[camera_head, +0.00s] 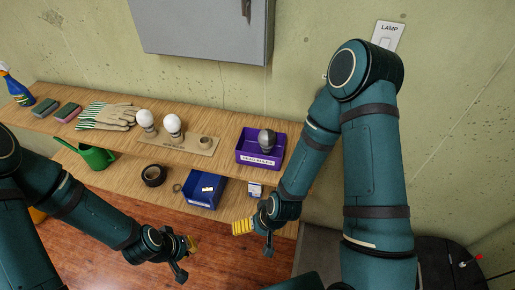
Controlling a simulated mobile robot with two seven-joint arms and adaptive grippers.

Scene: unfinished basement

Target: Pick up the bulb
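Two white bulbs stand on a flat holder (202,145) on the upper shelf, the left bulb (145,119) and the right bulb (172,125). An empty-looking round socket (206,142) is at the holder's right. A grey, darkened bulb (267,139) is in the purple bin (246,149), whose label seems to read "DEAD BULBS". My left gripper (187,257) is open and empty, low in front of the shelves. My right gripper (255,236) is open and empty, below and in front of the purple bin. Neither gripper touches a bulb.
The lower shelf holds a green watering can (95,156), black tape (153,175), a blue bin (205,177) and a small box (255,189). A grey wall cabinet (200,28) hangs above.

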